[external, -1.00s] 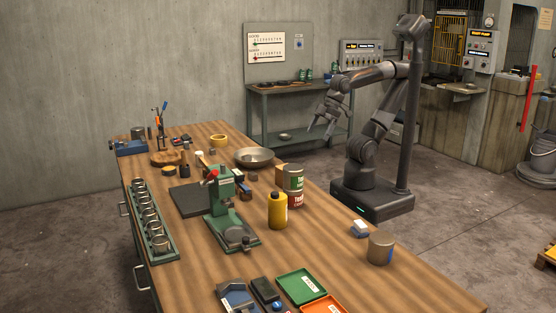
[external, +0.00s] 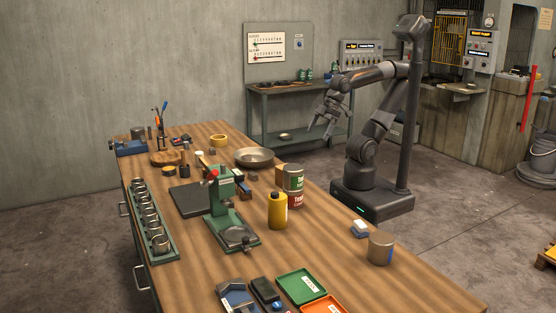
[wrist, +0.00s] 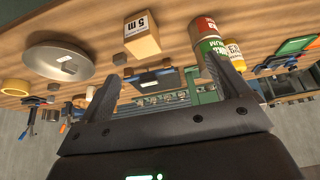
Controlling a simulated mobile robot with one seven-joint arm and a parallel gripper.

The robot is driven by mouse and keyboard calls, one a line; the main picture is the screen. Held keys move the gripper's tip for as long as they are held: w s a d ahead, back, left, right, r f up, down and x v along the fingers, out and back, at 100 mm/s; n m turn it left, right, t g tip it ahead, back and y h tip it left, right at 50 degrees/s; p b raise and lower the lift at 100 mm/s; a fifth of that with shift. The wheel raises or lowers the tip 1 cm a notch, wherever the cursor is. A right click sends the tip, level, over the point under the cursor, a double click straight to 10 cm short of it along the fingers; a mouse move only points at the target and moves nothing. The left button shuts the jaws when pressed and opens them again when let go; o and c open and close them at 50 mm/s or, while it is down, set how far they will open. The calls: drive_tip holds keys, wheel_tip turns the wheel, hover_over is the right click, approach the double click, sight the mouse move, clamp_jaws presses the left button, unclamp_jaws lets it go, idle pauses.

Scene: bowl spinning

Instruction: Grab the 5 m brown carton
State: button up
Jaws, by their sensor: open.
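The 5 m brown carton (wrist: 141,37) stands on the wooden bench (external: 330,234). In the external view the carton (external: 281,173) is partly hidden behind the stacked cans (external: 293,186). My gripper (external: 322,127) is open and empty, in the air beyond the bench's far edge and apart from the carton. In the wrist view the carton lies ahead, between the lines of the two fingers (wrist: 160,72) and nearer the left one.
The stacked cans (wrist: 205,40) and a yellow bottle (wrist: 235,50) stand to the carton's right in the wrist view. A shallow metal bowl (wrist: 58,60) lies to its left, with a small block (wrist: 119,58) between. A green press (external: 222,205) stands on the bench.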

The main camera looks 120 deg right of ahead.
drive_tip(key=shift+c, duration=0.4)
idle(0.3)
drive_tip(key=w+d+f+g, duration=0.1)
drive_tip(key=w+f+g, duration=0.1)
drive_tip(key=w, duration=0.2)
drive_tip(key=w+d+f+n+g, duration=0.1)
drive_tip(key=w+d+f, duration=0.1)
drive_tip(key=w, duration=0.2)
drive_tip(key=w+d+f+g, duration=0.1)
drive_tip(key=w+f+g, duration=0.1)
drive_tip(key=w, duration=0.2)
drive_tip(key=shift+w+d+f+g, duration=0.15)
drive_tip(key=shift+d+f+g, duration=0.15)
drive_tip(key=shift+f, duration=0.1)
drive_tip(key=f, duration=1.1)
drive_tip(key=shift+w+d, duration=0.1)
drive_tip(key=shift+d, duration=0.1)
drive_tip(key=shift+r, duration=0.1)
drive_tip(key=c, duration=1.2)
